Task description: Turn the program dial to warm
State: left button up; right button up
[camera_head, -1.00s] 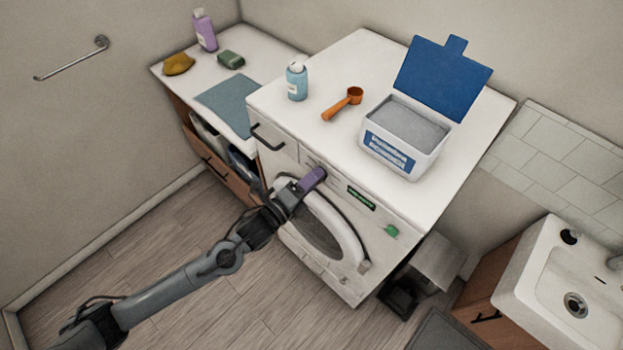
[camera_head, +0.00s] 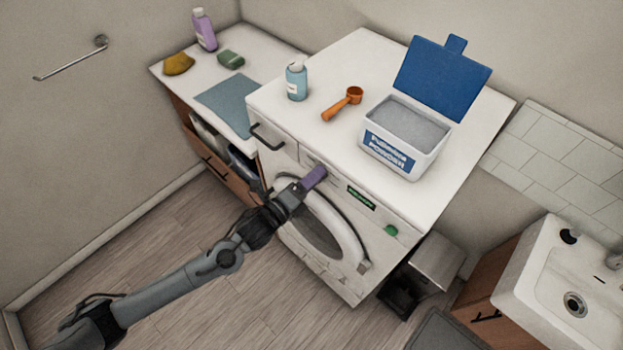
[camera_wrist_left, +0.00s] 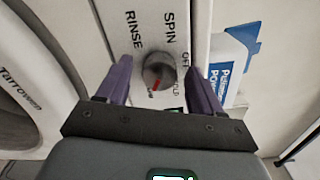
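The program dial (camera_wrist_left: 158,72) is a round grey knob on the washer's white panel, seen in the left wrist view. Its red mark points down and slightly left, by a small label partly hidden by my gripper and ending in "RM". RINSE, SPIN, OFF and a partly covered "OLD" also show around it. My left gripper (camera_wrist_left: 156,66) is open, its purple fingers on either side of the dial with a visible gap at each side. In the head view my left gripper (camera_head: 314,177) is at the washer (camera_head: 300,142) front and hides the dial.
The round door (camera_head: 325,233) is below the panel. A sink (camera_head: 570,290) is at right.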

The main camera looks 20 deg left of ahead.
pick_arm(q)
jog(key=v, duration=1.1)
jog(key=shift+b, duration=0.45)
jog(key=shift+w+d, duration=0.1)
